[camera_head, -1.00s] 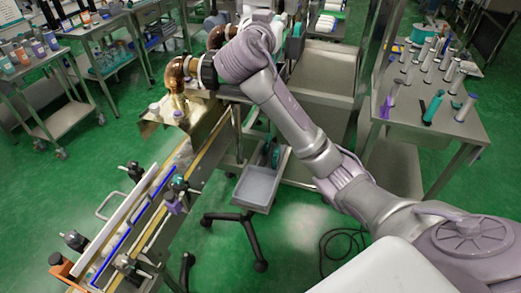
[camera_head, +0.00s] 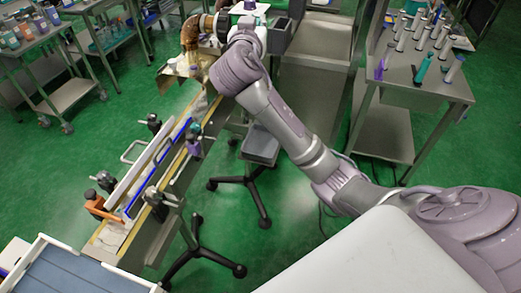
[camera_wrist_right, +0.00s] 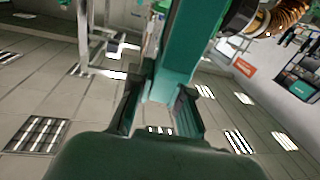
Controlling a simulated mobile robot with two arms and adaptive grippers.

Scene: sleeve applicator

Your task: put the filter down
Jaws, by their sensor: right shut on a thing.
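In the right wrist view a long teal piece with flat sides (camera_wrist_right: 180,45), which I take for the filter, stands between the fingers of my right gripper (camera_wrist_right: 165,82). The gripper is shut on it. The piece runs out past the top edge of that view, so its far end is hidden. In the head view my right arm reaches from the lower right to the top middle, and its wrist hides the jaws and most of what they hold. My left gripper is not in view.
A conveyor line with blue-edged rails (camera_head: 160,165) runs along the left middle. A steel table with several upright cylinders (camera_head: 445,90) stands at the right. A blue-grey tray (camera_head: 70,272) is at the lower left. A copper-brown coil (camera_head: 190,35) is close to my wrist.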

